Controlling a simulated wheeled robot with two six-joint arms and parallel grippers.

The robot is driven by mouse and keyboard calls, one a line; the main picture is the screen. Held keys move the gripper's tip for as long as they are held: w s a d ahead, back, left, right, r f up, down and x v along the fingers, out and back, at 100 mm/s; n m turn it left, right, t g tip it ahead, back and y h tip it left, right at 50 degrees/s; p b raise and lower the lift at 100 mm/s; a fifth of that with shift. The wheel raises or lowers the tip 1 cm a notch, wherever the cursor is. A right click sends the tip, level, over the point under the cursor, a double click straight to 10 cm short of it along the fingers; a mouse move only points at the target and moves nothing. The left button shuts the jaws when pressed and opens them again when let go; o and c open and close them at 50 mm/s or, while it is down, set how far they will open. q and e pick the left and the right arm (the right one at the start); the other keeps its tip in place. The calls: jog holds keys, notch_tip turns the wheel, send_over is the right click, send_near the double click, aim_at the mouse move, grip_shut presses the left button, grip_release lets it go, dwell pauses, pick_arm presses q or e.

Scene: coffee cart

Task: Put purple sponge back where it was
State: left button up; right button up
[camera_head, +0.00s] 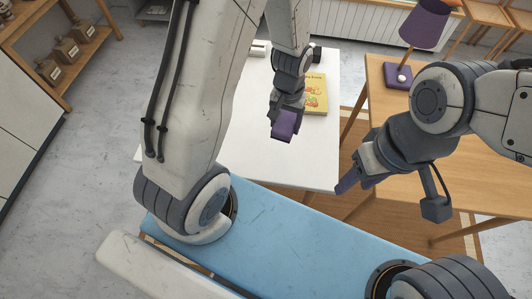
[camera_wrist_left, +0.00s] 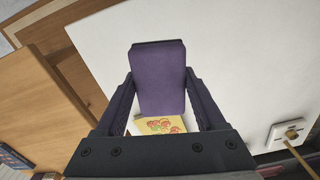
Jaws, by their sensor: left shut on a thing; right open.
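My left gripper (camera_head: 285,115) is shut on the purple sponge (camera_head: 284,126) and holds it above the white table (camera_head: 255,140). In the left wrist view, the sponge (camera_wrist_left: 160,78) stands out between the two dark fingers, over the white tabletop. My right gripper (camera_head: 358,181) is open and empty, past the right edge of the white table.
A yellow book (camera_head: 315,94) lies on the white table close to the left gripper. A wooden table (camera_head: 405,150) with a purple lamp (camera_head: 424,28) stands at right. A blue-topped bench (camera_head: 285,228) is in front. Much of the white tabletop is clear.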

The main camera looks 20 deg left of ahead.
pick_arm(q)
jog(key=s+d+f+n+b, duration=0.2)
jog(key=s+d+f+b, duration=0.2)
jog(key=s+d+b, duration=0.4)
jog(key=b, duration=0.1)
send_over(275, 151)
notch_tip(275, 151, down, 6)
jog(key=shift+d+f, duration=0.1)
jog(key=shift+d, duration=0.05)
jog(key=shift+w+f, duration=0.1)
jog(key=shift+f, duration=2.05)
pick_arm(e)
notch_tip(275, 151, down, 12)
jog(key=shift+r, duration=0.1)
pick_arm(q)
jog(key=shift+f+b, duration=0.25)
jog(key=shift+b, duration=0.15)
jog(key=o, duration=1.4)
